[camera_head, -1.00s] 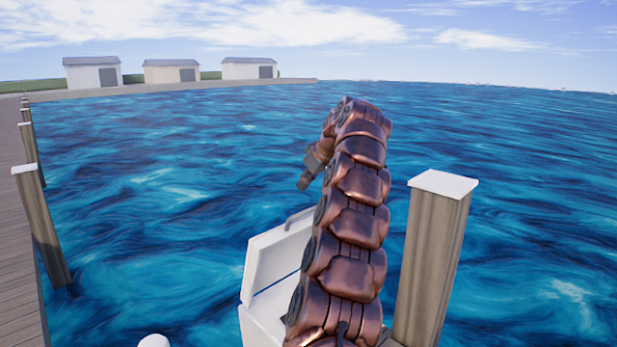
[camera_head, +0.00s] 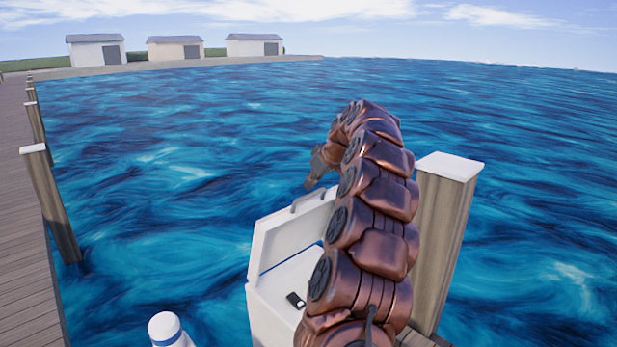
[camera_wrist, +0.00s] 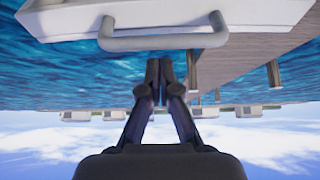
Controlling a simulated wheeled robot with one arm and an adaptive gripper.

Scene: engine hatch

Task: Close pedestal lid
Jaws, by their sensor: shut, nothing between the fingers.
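The white pedestal (camera_head: 273,313) stands at the bottom middle of the head view, partly hidden by my arm. Its white lid (camera_head: 290,237) is raised and tilted open, with a grey handle (camera_head: 310,199) on its upper edge. In the wrist view, which is upside down, the lid (camera_wrist: 225,18) and its handle (camera_wrist: 160,40) fill the top. My gripper (camera_head: 309,185) is just above the handle in the head view. In the wrist view its fingers (camera_wrist: 159,64) are together and empty, close to the handle; I cannot tell whether they touch it.
A small black object (camera_head: 296,300) lies on the pedestal's inner surface. A wooden post (camera_head: 444,240) with a white cap stands right of my arm. A white rounded post (camera_head: 165,329) stands at the lower left. A wooden dock (camera_head: 22,240) runs along the left, with water beyond.

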